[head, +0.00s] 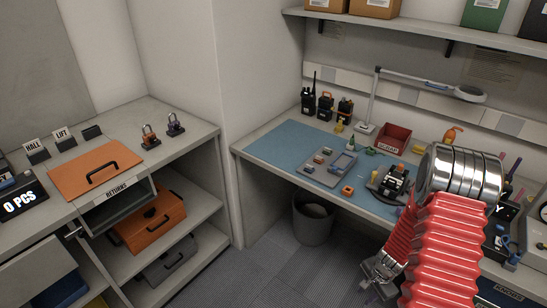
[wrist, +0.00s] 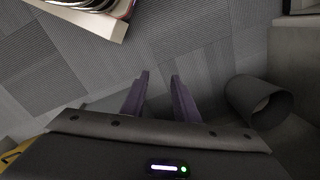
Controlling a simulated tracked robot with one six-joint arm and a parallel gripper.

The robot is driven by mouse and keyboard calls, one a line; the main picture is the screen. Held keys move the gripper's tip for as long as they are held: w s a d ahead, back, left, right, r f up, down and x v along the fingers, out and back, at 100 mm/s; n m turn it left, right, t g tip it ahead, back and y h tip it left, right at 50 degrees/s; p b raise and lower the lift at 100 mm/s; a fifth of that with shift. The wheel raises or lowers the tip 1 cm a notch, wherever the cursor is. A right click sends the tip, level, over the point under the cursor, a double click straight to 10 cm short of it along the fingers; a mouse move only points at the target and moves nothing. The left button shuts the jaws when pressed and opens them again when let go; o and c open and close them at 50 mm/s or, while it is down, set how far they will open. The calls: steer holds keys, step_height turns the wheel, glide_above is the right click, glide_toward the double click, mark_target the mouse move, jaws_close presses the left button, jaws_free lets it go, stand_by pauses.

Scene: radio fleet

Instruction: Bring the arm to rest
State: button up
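My arm, with red bellows and chrome rings, reaches over the right side of the head view. My gripper (head: 372,290) hangs low in front of the workbench, pointing down toward the floor. In the wrist view my gripper (wrist: 160,82) shows two purple fingers standing apart with nothing between them, above grey floor tiles. The arm hides part of the bench's right end.
A workbench with a blue mat (head: 283,138) holds radios (head: 326,107), a grey tray (head: 325,172), a red scrap bin (head: 394,138) and a lamp (head: 430,84). A waste bin (head: 313,218) stands below; it also shows in the wrist view (wrist: 258,100). Shelving with an orange case (head: 152,220) stands left.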

steer(key=s+a+r+n+t, duration=0.1)
steer(key=s+a+r+n, duration=0.3)
steer(key=r, duration=1.1)
steer(key=s+a+r+n+t, duration=0.2)
steer(key=s+a+r+n, duration=0.3)
steer(key=r, duration=1.1)
steer(key=s+a+r+n+t, duration=0.1)
steer(key=s+a+r+n, duration=0.4)
steer(key=a+r, duration=0.5)
step_height(320, 180, up, 5)
steer(key=shift+r+t+h, duration=0.2)
steer(key=shift+t+h, duration=0.1)
